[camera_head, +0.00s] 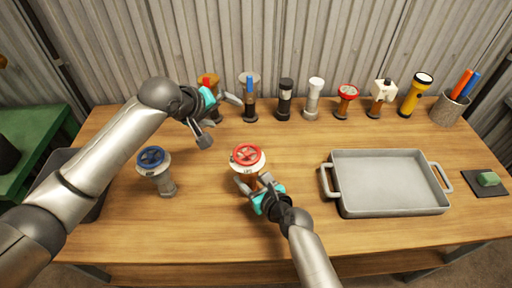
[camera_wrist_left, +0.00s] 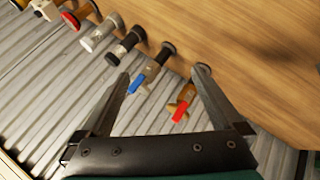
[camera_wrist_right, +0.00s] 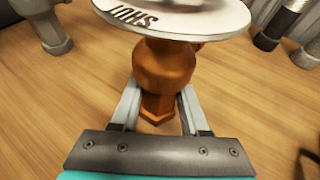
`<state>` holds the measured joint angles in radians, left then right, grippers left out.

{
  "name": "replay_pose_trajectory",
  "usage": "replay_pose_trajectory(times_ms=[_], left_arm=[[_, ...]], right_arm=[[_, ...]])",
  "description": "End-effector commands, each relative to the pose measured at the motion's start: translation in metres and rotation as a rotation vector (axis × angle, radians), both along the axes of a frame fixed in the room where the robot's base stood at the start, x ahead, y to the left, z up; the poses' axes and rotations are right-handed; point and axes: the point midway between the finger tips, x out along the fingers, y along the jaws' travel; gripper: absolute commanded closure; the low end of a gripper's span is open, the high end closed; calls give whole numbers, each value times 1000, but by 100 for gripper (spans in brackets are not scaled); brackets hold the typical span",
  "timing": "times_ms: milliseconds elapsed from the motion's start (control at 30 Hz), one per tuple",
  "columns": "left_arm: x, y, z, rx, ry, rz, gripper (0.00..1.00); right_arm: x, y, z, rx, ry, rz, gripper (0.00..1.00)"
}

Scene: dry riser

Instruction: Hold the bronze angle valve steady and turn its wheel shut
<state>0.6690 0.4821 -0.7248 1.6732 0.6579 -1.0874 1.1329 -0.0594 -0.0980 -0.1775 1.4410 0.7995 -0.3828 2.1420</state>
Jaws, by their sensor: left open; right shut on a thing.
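The bronze angle valve (camera_head: 252,172) stands upright on the table, with a red wheel (camera_head: 248,155) above a pale disc on top. In the right wrist view its bronze body (camera_wrist_right: 165,72) is between my right gripper's fingers, under the disc (camera_wrist_right: 185,18) marked "SHUT". My right gripper (camera_head: 253,181) is shut on this body from the near side. My left gripper (camera_head: 220,118) is open and empty, above the table behind and left of the valve. The left wrist view shows its fingers (camera_wrist_left: 160,78) spread, facing the back row. The red wheel is outside both wrist views.
A grey tray (camera_head: 390,205) lies at right. Several fittings, a yellow torch (camera_head: 412,98) and a pen pot (camera_head: 449,108) line the back edge. A green block (camera_head: 488,179) sits far right.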

Motion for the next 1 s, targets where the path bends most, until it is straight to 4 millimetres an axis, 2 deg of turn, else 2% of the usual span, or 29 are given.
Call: replay_pose_trajectory(times_ms=[267, 533, 767, 1000], left_arm=[[16, 19, -8, 302, -349, -253, 0], [21, 33, -10, 674, -670, -492, 0], [17, 42, -11, 1040, -918, -690, 0], [2, 44, -13, 1457, -1154, -891, 0]], right_arm=[[1, 0, 2, 2, -5, -1, 100], [1, 0, 2, 2, -5, -2, 100], [1, 0, 2, 2, -5, -2, 100], [1, 0, 2, 2, -5, -2, 100]])
